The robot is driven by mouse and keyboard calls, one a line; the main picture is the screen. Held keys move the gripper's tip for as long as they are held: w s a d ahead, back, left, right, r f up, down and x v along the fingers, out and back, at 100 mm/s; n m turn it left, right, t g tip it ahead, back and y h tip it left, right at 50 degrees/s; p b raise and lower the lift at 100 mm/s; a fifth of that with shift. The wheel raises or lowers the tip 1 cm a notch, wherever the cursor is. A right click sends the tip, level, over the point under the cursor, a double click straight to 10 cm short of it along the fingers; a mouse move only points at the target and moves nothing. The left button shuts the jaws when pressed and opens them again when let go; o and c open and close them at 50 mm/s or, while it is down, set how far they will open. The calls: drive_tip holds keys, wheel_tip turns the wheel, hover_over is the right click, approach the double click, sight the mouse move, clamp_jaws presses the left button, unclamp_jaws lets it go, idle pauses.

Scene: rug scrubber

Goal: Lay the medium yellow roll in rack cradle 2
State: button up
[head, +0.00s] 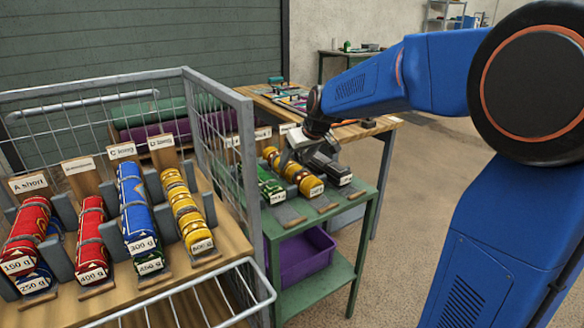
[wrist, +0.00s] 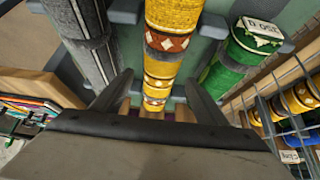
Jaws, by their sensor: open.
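A yellow patterned roll (head: 292,172) lies on the green rack table (head: 366,205), between a green roll (head: 270,187) and a dark grey roll (head: 330,166). Its size label is too small to read. My gripper (head: 302,150) is over its far part. In the wrist view my gripper (wrist: 158,98) is open, one finger on each side of the yellow roll (wrist: 172,50). I cannot tell whether the fingers touch it. Another yellow roll (head: 186,210) lies in the wire cage cart, in the rightmost slot. Cradle numbers on the rack are not legible.
The wire cage cart (head: 215,90) at left also holds red rolls (head: 92,240) and blue rolls (head: 135,205). Its mesh side stands close to the rack table. A purple bin (head: 300,255) sits on the lower shelf. A wooden bench (head: 375,128) stands behind. Open floor lies right.

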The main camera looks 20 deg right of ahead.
drive_tip(key=v, duration=0.6)
drive_tip(key=shift+s, duration=0.1)
drive_tip(key=s+d+f+m, duration=0.1)
drive_tip(key=s+f, duration=0.2)
drive_tip(key=s, duration=0.9)
drive_tip(key=s+d+f+m+g+h, duration=0.1)
drive_tip(key=s+d+f, duration=0.1)
drive_tip(key=s, duration=1)
drive_tip(key=s+d+f+m+h, duration=0.1)
drive_tip(key=s+f, duration=0.4)
drive_tip(key=s, duration=0.8)
drive_tip(key=shift+d+m, duration=0.3)
drive_tip(key=shift+d, duration=0.2)
drive_tip(key=shift+a, duration=0.15)
